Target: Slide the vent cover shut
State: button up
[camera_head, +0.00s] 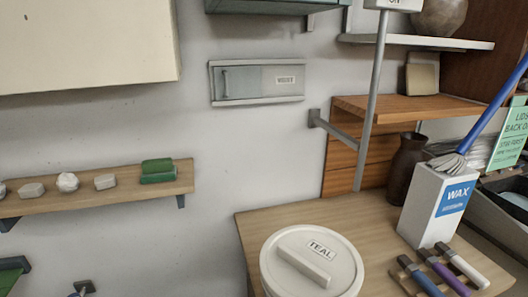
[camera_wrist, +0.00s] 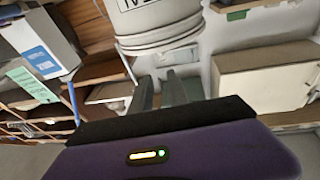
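The vent (camera_head: 243,87) is a flat grey rectangular unit on the wall in the head view. A small upright handle (camera_head: 225,82) is at its left end, and a white label sits on its lighter right part. I cannot tell how much of the opening the cover leaves bare. My gripper (camera_wrist: 161,84) shows only in the wrist view; its two grey fingers stand apart with nothing visible between them. It is not in the head view, and it is apart from the vent.
A white lidded bucket marked TEAL (camera_head: 336,268) stands on the wooden table (camera_head: 262,222) below the vent. A wooden shelf (camera_head: 130,199) with small blocks is at lower left. A pale cabinet (camera_head: 85,45) is at upper left. A grey post (camera_head: 374,95) rises right of the vent.

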jog(key=s+d+f+g, duration=0.1)
jog(key=s+d+f, duration=0.1)
jog(key=s, duration=0.5)
jog(key=s+d+f+g+h, duration=0.1)
jog(key=s+f+g, duration=0.1)
jog(key=s, duration=0.5)
jog(key=s+d+f+m+g+h, duration=0.1)
jog(key=s+d+f+g, duration=0.1)
jog(key=s+f, duration=0.2)
jog(key=s, duration=0.3)
jog(key=shift+s+d+f, duration=0.25)
jog(key=shift+s+d, duration=0.1)
jog(key=shift+s, duration=0.05)
dwell(0.4)
